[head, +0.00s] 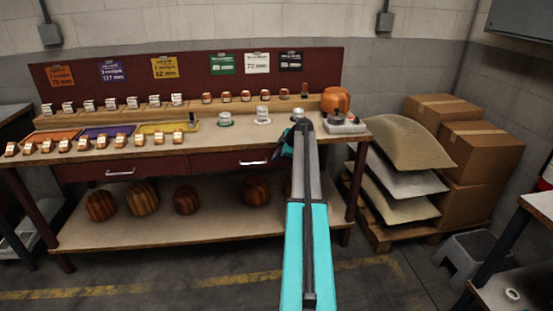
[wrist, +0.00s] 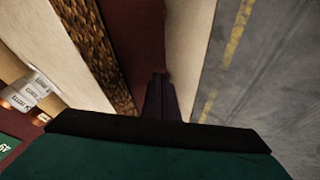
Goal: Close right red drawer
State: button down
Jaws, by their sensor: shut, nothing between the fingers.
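The right red drawer (head: 225,162) is under the workbench top, with a silver handle (head: 253,162). Its front looks about flush with the bench, though a small gap cannot be ruled out. My arm hides its right end. My gripper (head: 284,150) is near that right end, partly hidden by my arm. In the wrist view my gripper (wrist: 159,78) is shut and empty, its fingertips in front of a dark red face (wrist: 140,35) beneath the bench edge. Whether they touch it is unclear.
The left red drawer (head: 85,170) looks shut. Small jars and cards stand along the bench top (head: 160,142). Sacks (head: 405,140) and boxes (head: 480,150) stand at right. Floor in front is clear.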

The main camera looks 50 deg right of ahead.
jog(key=s+a+r, duration=0.2)
jog(key=s+r, duration=0.6)
jog(key=s, duration=0.1)
jog(key=shift+a, duration=0.1)
dwell(0.6)
